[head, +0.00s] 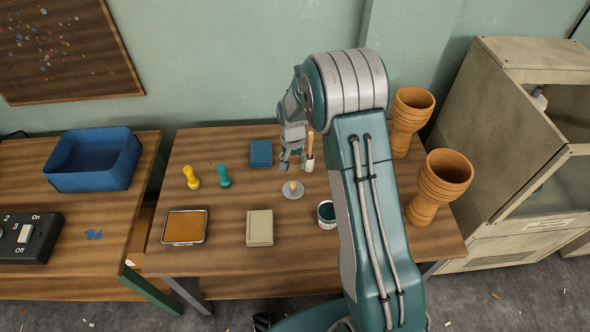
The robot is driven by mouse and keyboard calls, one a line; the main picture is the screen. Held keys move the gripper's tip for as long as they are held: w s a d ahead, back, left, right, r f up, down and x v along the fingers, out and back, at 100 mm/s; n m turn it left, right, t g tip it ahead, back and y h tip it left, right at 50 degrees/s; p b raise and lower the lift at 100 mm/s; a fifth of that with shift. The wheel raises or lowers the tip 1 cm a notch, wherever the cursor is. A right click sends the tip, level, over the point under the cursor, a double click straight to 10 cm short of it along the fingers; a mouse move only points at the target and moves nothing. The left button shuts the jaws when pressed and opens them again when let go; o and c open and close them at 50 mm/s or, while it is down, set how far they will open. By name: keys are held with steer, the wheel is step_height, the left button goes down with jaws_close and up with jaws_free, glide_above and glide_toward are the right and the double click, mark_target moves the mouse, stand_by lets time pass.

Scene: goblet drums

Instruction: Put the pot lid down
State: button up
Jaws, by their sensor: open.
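The pot lid (287,193), a small grey disc with a pale yellow knob, lies flat on the wooden table near its middle. My gripper (292,167) is open and empty, just behind the lid in the picture and apart from its knob. Its exact height above the table is hard to tell. A small pot (326,223) with dark teal contents stands open to the right of the lid, close to my arm. My arm covers part of the table's right side.
A brush in a white holder (309,164) stands right beside my gripper. A blue block (261,153), green (224,177) and yellow (191,178) stamps, an orange pad (185,227) and a beige block (260,228) surround the lid. Two goblet drums (438,187) stand at right.

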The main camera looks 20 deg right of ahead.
steer(key=s+r+n+t, duration=0.1)
steer(key=s+r, duration=0.4)
steer(key=r, duration=0.6)
steer(key=s+r+n+t, duration=0.1)
steer(key=s+r+t, duration=0.1)
steer(key=s+r, duration=0.65)
steer(key=s+r+n+t, duration=0.1)
steer(key=s+r, duration=0.4)
steer(key=s, duration=0.3)
steer(key=s+r+n+t, duration=0.1)
steer(key=s+r+n, duration=0.1)
steer(key=s+r, duration=0.3)
steer(key=s, duration=0.3)
steer(key=shift+s+t, duration=0.3)
